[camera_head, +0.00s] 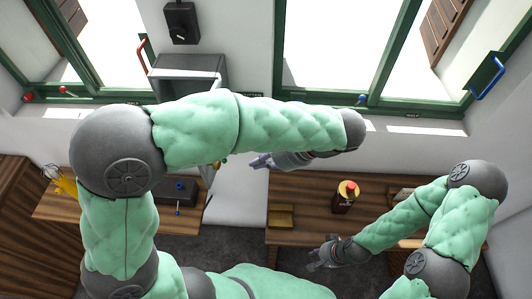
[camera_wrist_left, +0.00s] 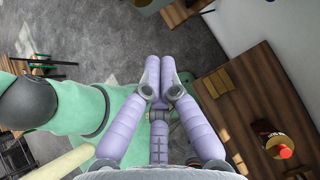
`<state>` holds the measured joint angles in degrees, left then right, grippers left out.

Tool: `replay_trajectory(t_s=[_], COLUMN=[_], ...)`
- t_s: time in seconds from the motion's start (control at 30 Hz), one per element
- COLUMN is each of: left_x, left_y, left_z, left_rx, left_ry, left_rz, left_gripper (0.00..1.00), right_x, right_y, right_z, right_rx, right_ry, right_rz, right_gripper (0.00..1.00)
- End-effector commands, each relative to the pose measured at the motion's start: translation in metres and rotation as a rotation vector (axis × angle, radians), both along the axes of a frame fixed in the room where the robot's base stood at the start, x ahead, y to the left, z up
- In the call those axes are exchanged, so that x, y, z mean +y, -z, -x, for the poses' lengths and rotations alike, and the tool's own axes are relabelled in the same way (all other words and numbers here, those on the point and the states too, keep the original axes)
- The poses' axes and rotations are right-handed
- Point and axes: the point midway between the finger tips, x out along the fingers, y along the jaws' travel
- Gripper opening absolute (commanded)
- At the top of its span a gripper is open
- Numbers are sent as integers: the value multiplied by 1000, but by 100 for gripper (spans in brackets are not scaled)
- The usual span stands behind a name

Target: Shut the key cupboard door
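A grey box-shaped cupboard (camera_head: 190,62), which looks like the key cupboard, is on the far wall between the two windows. A pale bar or edge runs across it, and my left arm hides its lower part, so I cannot tell how far its door stands open. My left gripper (camera_head: 262,161) is below my left forearm, to the right of the cupboard and lower in the picture, apart from it. In the left wrist view its purple fingers (camera_wrist_left: 159,68) are together with nothing between them. My right gripper (camera_head: 322,257) is low, near the wooden desk's front edge; its fingers are too small to judge.
A black switch box (camera_head: 182,22) is above the cupboard. A wooden desk (camera_head: 300,189) bears a dark container with a red top (camera_head: 346,190). Another desk (camera_head: 55,208) is at left. White wall shows between the desks.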

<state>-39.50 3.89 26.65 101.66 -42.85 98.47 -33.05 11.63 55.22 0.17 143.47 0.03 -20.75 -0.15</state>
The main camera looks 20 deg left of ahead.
Motion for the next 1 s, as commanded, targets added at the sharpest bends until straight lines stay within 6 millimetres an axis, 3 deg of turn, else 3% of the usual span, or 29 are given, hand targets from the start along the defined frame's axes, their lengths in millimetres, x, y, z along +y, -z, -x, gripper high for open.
replay_trajectory(t_s=[0.27, 0.5, 1.0], left_x=[37, 68, 77], left_y=[37, 39, 40], left_z=[2, 4, 4], left_rx=[2, 2, 1], left_ry=[-3, -3, -1], left_rz=[-1, 1, 1], left_gripper=[0, 0, 0], right_x=[0, 0, 0], right_y=[-6, -15, -16], right_z=[-1, -1, -1], right_rx=[-2, -2, -2], right_ry=[1, 1, 1], right_rz=[0, 0, 0], right_gripper=[30, 30, 30])
